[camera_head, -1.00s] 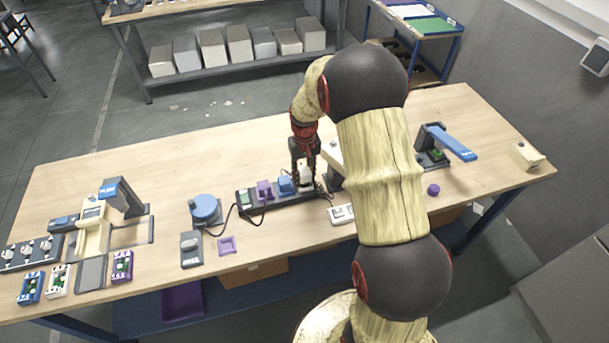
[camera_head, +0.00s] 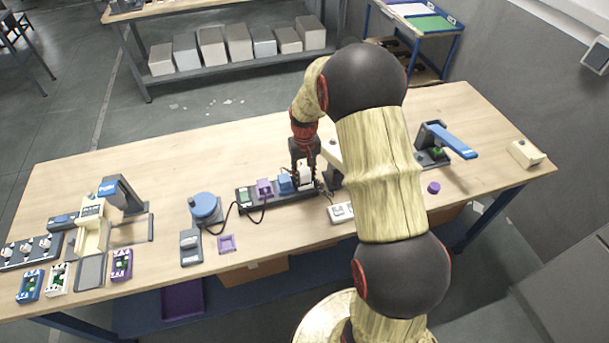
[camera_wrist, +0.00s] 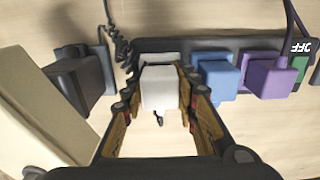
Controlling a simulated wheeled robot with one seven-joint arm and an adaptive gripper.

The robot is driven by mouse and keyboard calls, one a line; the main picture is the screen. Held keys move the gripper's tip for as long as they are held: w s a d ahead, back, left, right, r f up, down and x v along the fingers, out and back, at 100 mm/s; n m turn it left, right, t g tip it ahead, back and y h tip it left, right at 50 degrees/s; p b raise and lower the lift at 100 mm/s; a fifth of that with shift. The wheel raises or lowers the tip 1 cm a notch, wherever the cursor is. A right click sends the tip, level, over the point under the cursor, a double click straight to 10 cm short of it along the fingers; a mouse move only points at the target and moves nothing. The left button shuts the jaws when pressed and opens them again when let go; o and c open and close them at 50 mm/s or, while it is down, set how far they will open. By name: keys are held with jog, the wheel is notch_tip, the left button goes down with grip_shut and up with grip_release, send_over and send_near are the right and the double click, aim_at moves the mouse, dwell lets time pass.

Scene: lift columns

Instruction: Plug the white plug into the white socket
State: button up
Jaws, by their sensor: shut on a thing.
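The white plug (camera_wrist: 160,88) is a pale block held between the two fingers of my gripper (camera_wrist: 158,104) in the wrist view. In the head view the gripper (camera_head: 305,170) points down over the right end of a dark socket strip (camera_head: 272,199), with the white plug (camera_head: 306,175) between its fingers. The plug is in line with the blue plug (camera_wrist: 214,75) and purple plug (camera_wrist: 268,74) on the strip. The white socket is hidden by the plug and fingers. I cannot tell whether the plug is seated or just above it.
A dark block (camera_wrist: 78,82) with a coiled cord stands left of the gripper in the wrist view, beside a large beige object (camera_wrist: 35,115). A small white power strip (camera_head: 342,212) lies in front. A blue round device (camera_head: 205,208) stands left of the socket strip.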

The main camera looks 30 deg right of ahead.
aim_at(304, 171)
jog(key=shift+f, duration=0.15)
jog(key=o, duration=1.1)
jog(key=shift+o, duration=1.3)
jog(key=shift+r+p, duration=2.4)
jog(key=shift+r, duration=1.2)
jog(key=shift+f, duration=0.1)
